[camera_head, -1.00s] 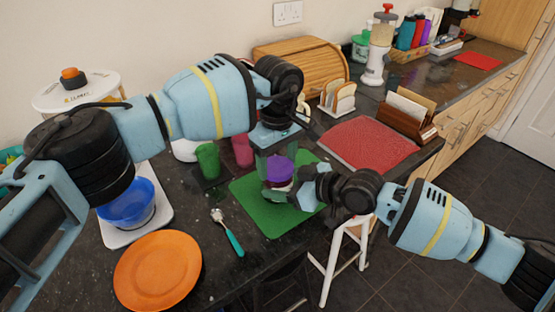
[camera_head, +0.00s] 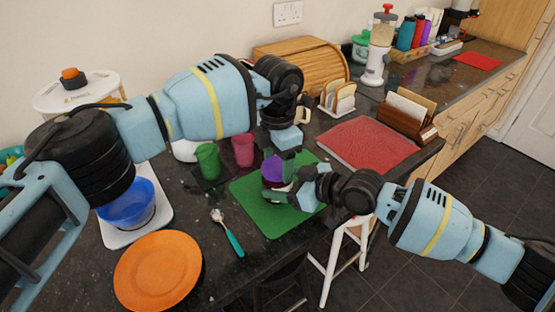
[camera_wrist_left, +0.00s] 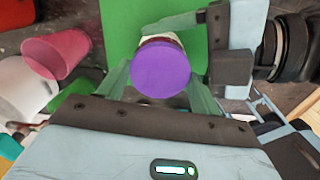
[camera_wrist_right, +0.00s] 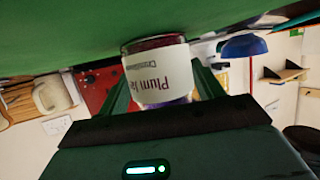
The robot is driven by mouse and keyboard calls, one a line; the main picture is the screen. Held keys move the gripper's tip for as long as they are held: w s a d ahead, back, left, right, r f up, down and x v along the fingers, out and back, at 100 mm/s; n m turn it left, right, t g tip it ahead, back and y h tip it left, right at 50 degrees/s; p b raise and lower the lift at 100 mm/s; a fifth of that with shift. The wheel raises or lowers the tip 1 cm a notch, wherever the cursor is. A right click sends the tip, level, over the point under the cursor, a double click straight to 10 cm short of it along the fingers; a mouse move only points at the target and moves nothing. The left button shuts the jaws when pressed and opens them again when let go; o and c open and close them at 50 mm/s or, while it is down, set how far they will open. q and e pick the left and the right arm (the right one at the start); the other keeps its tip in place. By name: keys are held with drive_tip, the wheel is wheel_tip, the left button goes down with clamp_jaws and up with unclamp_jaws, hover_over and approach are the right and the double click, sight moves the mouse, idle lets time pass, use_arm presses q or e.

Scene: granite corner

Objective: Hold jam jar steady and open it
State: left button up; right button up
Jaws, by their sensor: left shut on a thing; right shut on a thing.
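The jam jar (camera_wrist_right: 160,78) has a white label reading "Plum Ja…" and a purple lid (camera_head: 271,169). It stands on a green mat (camera_head: 250,206) near the counter's front edge. My left gripper (camera_wrist_left: 160,76) comes from above, its fingers on either side of the lid, shut on it; the lid (camera_wrist_left: 160,68) fills the space between them. My right gripper (camera_head: 284,191) reaches in low from the right and is shut on the jar's body, as its wrist view also shows. In the head view the grippers hide most of the jar below the lid.
Green (camera_head: 208,162) and pink (camera_head: 243,150) cups stand just behind the mat. A spoon (camera_head: 229,233), an orange plate (camera_head: 158,271) and a blue bowl (camera_head: 127,205) on a white base lie left. A red mat (camera_head: 367,146) and toast rack (camera_head: 336,98) are behind right.

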use_arm(q)
drive_tip(key=o, duration=1.1)
drive_tip(key=shift+r, duration=0.15)
drive_tip(key=shift+r, duration=2.15)
drive_tip(key=shift+c, duration=0.5)
drive_tip(key=m, duration=0.2)
drive_tip(key=r+m, duration=0.1)
drive_tip(key=m, duration=0.2)
drive_tip(key=shift+r+m, duration=0.35)
drive_tip(key=shift+m, duration=0.05)
drive_tip(key=m, duration=0.2)
drive_tip(key=r+m, duration=0.1)
drive_tip(key=m, duration=0.3)
drive_tip(key=shift+r+m, duration=0.3)
drive_tip(key=shift+r, duration=0.1)
